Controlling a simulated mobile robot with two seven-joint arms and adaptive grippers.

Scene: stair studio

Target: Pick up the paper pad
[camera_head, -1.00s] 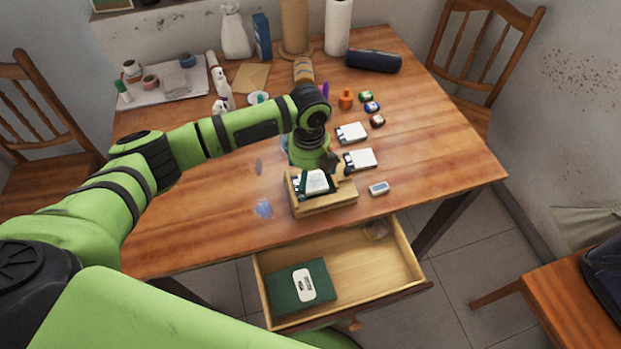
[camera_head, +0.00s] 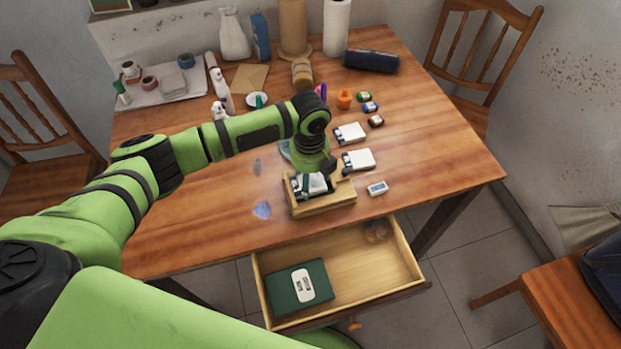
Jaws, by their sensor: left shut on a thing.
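A white paper pad (camera_head: 313,184) with dark edges sits in a small open wooden box (camera_head: 322,206) near the front edge of the table. My left gripper (camera_head: 316,182) reaches down into this box from above and is shut on the pad. The wrist and fingers hide part of the pad and the back of the box. The pad still appears to be inside the box. Two similar white pads, one nearer (camera_head: 358,160) and one farther (camera_head: 350,133), lie on the table to the right. My right gripper is not in view.
An open drawer (camera_head: 365,277) below the table front holds a dark green book or box (camera_head: 299,287). A small white-and-blue block (camera_head: 377,188) lies right of the wooden box. Bottles, rolls and a dark case (camera_head: 372,61) stand farther back.

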